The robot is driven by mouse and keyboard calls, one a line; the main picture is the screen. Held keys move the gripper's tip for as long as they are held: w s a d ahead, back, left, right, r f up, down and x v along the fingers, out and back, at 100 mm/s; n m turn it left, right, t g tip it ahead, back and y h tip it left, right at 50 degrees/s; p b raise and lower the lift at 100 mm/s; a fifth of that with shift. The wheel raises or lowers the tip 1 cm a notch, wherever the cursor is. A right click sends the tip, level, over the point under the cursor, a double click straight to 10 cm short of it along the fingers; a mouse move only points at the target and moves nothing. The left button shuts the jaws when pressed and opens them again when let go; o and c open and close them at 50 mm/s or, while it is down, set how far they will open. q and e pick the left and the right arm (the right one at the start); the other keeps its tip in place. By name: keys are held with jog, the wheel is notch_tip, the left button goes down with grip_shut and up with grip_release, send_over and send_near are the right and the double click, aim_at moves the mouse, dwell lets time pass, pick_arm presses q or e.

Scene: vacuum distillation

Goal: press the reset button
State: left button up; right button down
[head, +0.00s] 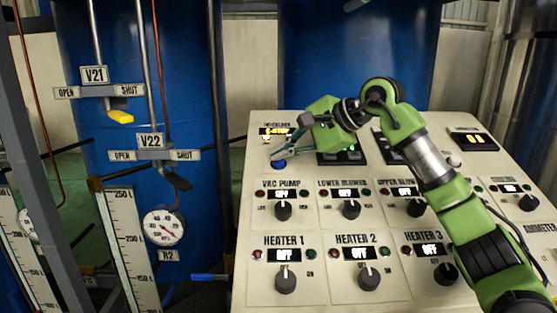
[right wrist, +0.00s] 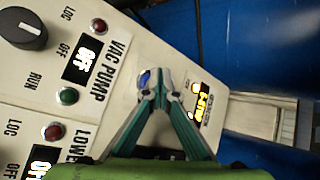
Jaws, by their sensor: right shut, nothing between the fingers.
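The blue button (head: 279,164) sits at the upper left of the sloped cream control panel, below the small display lit orange, which seems to read E-STOP (head: 274,131). My right gripper (head: 283,157) reaches in from the right with its fingertips at the button. In the right wrist view the gripper (right wrist: 157,82) is shut and empty, its teal fingers meeting at the tips. The blue button (right wrist: 145,78) shows just beside the tips, partly hidden by them. I cannot tell whether they touch it. My left gripper is not in view.
The control panel (head: 245,215) carries several knobs, lamps and displays, including the VAC PUMP knob (head: 283,211) just below the button. To the left stand valve V21 with a yellow handle (head: 120,117), valve V22 with a dark handle (head: 177,181), and a round gauge (head: 163,227).

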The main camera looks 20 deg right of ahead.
jog(key=shift+f, duration=0.15)
dwell(0.5)
jog(key=shift+w+f, duration=0.1)
jog(key=shift+f, duration=0.2)
jog(key=shift+r+p, duration=0.3)
dwell(0.4)
jog(key=shift+s+r+p, duration=0.25)
jog(key=shift+r+p, duration=0.35)
jog(key=shift+r, duration=0.35)
jog(key=r, duration=0.1)
jog(key=s+r+p, duration=0.1)
jog(key=r+p, duration=0.1)
jog(key=shift+s+a+r, duration=0.3)
jog(key=shift+s+r, duration=0.05)
